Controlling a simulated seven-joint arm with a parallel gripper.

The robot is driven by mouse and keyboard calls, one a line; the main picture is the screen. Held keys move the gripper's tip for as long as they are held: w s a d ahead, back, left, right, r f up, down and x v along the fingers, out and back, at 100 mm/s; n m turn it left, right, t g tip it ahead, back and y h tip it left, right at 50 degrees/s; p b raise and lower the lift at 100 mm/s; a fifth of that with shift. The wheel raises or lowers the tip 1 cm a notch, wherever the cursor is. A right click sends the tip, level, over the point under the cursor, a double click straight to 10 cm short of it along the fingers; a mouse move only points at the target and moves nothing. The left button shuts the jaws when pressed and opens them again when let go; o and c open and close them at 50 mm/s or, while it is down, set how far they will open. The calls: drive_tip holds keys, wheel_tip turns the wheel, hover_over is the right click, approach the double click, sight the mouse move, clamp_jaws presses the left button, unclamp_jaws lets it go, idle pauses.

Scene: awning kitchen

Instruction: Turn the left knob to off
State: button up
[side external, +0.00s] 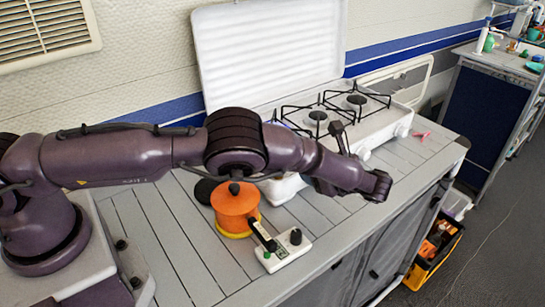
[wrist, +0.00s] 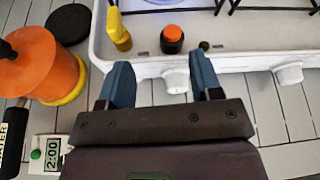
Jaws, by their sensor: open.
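The white stove (side external: 385,140) stands on the slatted counter with its lid raised. In the wrist view, the leftmost visible knob (wrist: 175,80) is white and sticks out from the front edge of the stove (wrist: 235,60). My gripper (wrist: 162,78) is open, with one blue finger on each side of this knob. No contact with the knob shows, and its turn position is too unclear to tell. A second white knob (wrist: 288,72) is to the right, outside the fingers. In the side view my arm covers the left front of the stove; other knobs (side external: 363,153) show to its right.
An orange pot (side external: 235,203) with a yellow base stands left of the stove. A white timer (side external: 285,250) lies in front of it. A black-and-orange container (wrist: 172,40) and a yellow-handled item (wrist: 118,30) are on the stove. The front right counter is clear.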

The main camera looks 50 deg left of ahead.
drive_tip(key=s+a+r, duration=0.1)
drive_tip(key=s+r, duration=0.6)
drive_tip(key=s, duration=0.4)
drive_tip(key=shift+s+a, duration=0.15)
drive_tip(key=shift+s, duration=0.2)
drive_tip(key=shift+r, duration=0.1)
